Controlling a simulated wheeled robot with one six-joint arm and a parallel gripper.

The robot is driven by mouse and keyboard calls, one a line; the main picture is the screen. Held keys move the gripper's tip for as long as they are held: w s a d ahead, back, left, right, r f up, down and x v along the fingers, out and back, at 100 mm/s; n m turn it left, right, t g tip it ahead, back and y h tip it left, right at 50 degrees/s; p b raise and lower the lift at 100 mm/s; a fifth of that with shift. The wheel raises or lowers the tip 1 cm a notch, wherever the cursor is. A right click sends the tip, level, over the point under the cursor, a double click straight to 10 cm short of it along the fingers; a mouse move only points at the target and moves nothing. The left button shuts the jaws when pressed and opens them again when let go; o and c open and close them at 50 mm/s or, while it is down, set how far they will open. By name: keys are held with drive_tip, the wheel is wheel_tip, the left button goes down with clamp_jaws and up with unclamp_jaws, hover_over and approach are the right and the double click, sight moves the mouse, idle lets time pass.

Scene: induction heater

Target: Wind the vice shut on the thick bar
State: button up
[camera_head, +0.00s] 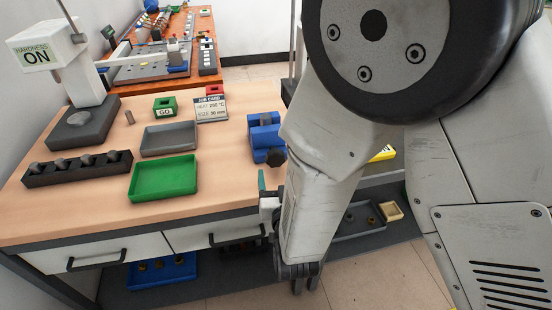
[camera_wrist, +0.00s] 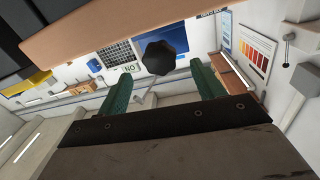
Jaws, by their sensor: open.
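The blue vice (camera_head: 262,137) stands near the front right edge of the bench. Its black knob (camera_head: 276,157) faces the front. A grey piece (camera_head: 265,119) shows between its jaws; I cannot tell how tightly it sits. My gripper (camera_head: 262,178) is below and in front of the knob, partly hidden by my arm. In the wrist view, my gripper's two green fingers (camera_wrist: 160,75) are spread apart and empty. The lobed black knob (camera_wrist: 160,58) shows between and beyond them, apart from both.
A green tray (camera_head: 164,178), a grey tray (camera_head: 169,139) and a dark rack of bars (camera_head: 77,168) lie left of the vice. A job card (camera_head: 211,107) stands behind. The hardness tester (camera_head: 84,125) is at the left. Drawer handles (camera_head: 240,237) stick out below the bench edge.

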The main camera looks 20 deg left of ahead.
sight(276, 162)
drive_tip(key=x, duration=0.7)
drive_tip(key=shift+w, duration=0.15)
drive_tip(key=c, duration=1)
